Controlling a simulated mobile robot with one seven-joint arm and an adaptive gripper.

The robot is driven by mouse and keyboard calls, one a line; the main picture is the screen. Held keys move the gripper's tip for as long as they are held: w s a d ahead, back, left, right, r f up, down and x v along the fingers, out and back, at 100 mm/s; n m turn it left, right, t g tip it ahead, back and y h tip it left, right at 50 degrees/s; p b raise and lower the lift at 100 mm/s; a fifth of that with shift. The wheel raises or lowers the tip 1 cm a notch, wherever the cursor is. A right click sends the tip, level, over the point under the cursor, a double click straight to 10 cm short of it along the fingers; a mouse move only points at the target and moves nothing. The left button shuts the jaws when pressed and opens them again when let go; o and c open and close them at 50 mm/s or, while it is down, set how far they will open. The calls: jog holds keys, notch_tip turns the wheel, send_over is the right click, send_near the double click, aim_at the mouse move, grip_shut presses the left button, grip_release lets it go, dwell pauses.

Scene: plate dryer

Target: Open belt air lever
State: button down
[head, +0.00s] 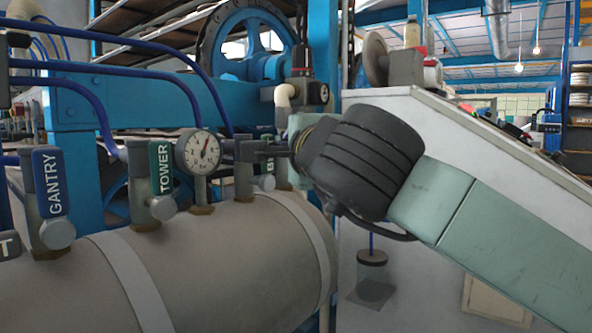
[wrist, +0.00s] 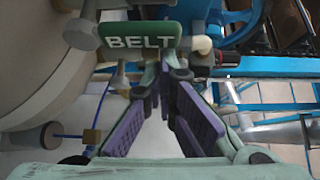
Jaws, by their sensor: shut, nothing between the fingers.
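The belt air lever (head: 266,167) is a green-labelled handle on the grey tank, partly hidden behind my gripper in the head view. Its white BELT lettering shows clearly in the wrist view (wrist: 140,42), at the top centre. My gripper (head: 258,151) reaches in from the right at the height of the lever. In the wrist view my gripper (wrist: 163,82) has purple-padded fingers that converge just below the BELT label. It is shut and holds nothing. I cannot tell whether the fingertips touch the lever.
The tower lever (head: 160,168) and gantry lever (head: 48,183) stand upright on the tank (head: 215,260) to the left. A pressure gauge (head: 198,152) stands close left of my gripper. Blue hoses and a beam (head: 140,95) lie behind. A white sloped cabinet (head: 440,120) is at right.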

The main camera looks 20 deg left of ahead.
jog(key=shift+s+n+t+b, duration=0.15)
jog(key=shift+n+t+b, duration=0.15)
jog(key=shift+b, duration=0.15)
jog(key=shift+r+y, duration=0.1)
jog(key=shift+y, duration=0.2)
jog(key=shift+s, duration=0.1)
